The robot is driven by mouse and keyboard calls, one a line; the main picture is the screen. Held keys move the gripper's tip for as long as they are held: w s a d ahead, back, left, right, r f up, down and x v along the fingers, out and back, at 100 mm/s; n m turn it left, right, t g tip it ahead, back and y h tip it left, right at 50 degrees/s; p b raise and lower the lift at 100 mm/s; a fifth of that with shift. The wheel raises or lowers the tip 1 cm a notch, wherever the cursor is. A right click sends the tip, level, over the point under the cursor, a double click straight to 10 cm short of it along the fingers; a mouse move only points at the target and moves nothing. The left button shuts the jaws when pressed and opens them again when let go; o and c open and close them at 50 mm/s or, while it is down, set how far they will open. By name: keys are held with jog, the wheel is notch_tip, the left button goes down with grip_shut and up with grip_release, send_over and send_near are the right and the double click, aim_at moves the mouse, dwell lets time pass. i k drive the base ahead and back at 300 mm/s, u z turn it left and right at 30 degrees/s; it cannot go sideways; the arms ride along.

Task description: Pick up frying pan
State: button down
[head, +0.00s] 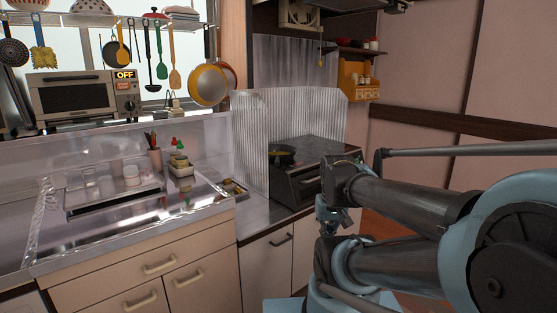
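A second pan, round with an orange rim and a pale metal face (207,85), hangs from the shelf above the sink. My gripper (331,216) is low in front of the stove, right of the cabinet doors and apart from both pans. It is small and partly covered by my arm, so I cannot tell whether its fingers are open.
The stove (309,183) stands right of the sink counter. The ribbed splash guard (252,150) rises left of and behind it. A toaster oven (85,97) and several hanging utensils are at upper left. A utensil cup (154,160) stands by the sink.

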aim_at(277, 153)
jog(key=z, duration=1.45)
jog(key=k, duration=0.65)
jog(key=u, duration=0.9)
jog(key=i, duration=1)
